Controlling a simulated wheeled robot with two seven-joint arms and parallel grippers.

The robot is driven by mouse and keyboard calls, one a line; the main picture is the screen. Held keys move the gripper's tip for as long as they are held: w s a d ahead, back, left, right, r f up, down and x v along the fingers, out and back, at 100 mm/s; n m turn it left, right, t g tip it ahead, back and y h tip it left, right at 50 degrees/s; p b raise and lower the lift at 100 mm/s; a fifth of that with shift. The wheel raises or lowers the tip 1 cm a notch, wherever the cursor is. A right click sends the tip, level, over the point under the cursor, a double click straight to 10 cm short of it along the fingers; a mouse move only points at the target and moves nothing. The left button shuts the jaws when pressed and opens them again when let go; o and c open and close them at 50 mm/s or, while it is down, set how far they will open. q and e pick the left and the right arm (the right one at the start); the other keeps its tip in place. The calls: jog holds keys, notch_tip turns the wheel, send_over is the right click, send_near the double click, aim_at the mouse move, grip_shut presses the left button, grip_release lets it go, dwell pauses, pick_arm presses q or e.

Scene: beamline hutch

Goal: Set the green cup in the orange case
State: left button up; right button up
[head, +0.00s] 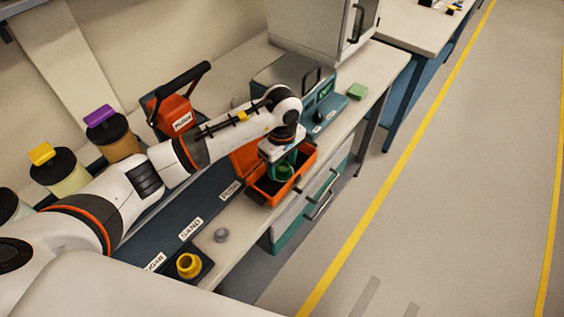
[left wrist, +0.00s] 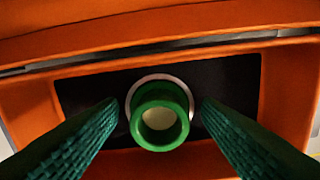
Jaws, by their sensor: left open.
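The green cup (head: 285,172) is inside the open orange case (head: 264,199), on the bench near its front edge. In the left wrist view the cup (left wrist: 160,92) sits upright over the dark floor of the case (left wrist: 292,95), with its round mouth facing the camera. My left gripper (head: 284,165) reaches down into the case from above. Its green fingers (left wrist: 161,108) are open, one on each side of the cup, with a gap visible on both sides. The cup's base is hidden. My right gripper is not in view.
A yellow cup (head: 189,265) stands on a dark pad at the front. A small grey ring-like item (head: 221,235) lies between it and the case. A red-orange box (head: 172,115), lidded jars (head: 113,133) and a green block (head: 357,91) are also on the bench.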

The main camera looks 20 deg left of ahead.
pick_arm(q)
jog(key=shift+r, duration=0.1)
notch_tip(320, 180, up, 7)
jog(key=p, duration=0.3)
jog(key=shift+r+p, duration=0.15)
jog(key=shift+p, duration=0.25)
